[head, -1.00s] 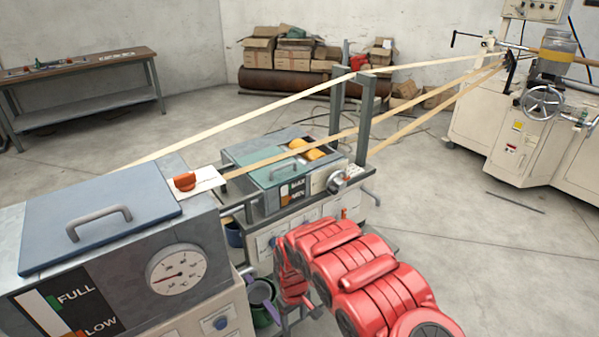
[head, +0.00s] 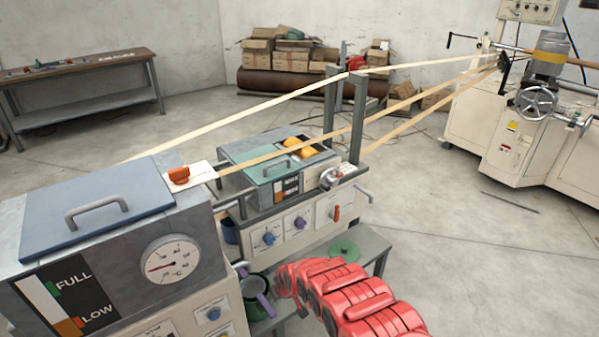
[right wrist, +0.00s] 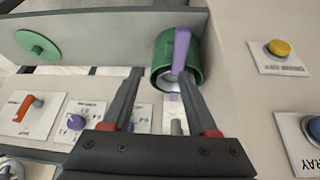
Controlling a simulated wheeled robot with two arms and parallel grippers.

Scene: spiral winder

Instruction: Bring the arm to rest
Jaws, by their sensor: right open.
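My red right arm (head: 350,299) comes in from the bottom right of the head view, low in front of the machine's control panels. Its gripper is not clear there. In the right wrist view my right gripper (right wrist: 160,74) is open, two dark fingers spread with nothing held between them. A green pot (right wrist: 163,62) with a purple handle (right wrist: 181,50) lies just beyond the fingertips; I cannot tell whether a finger touches it. The pot also shows left of my arm in the head view (head: 252,287). My left gripper is out of view.
A grey tank (head: 100,205) with a gauge stands at the left, a second teal-lidded tank (head: 262,178) behind it. A green lid (head: 345,250) lies on a low grey shelf (head: 372,250). Fibre bands run to the cream winder (head: 490,140).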

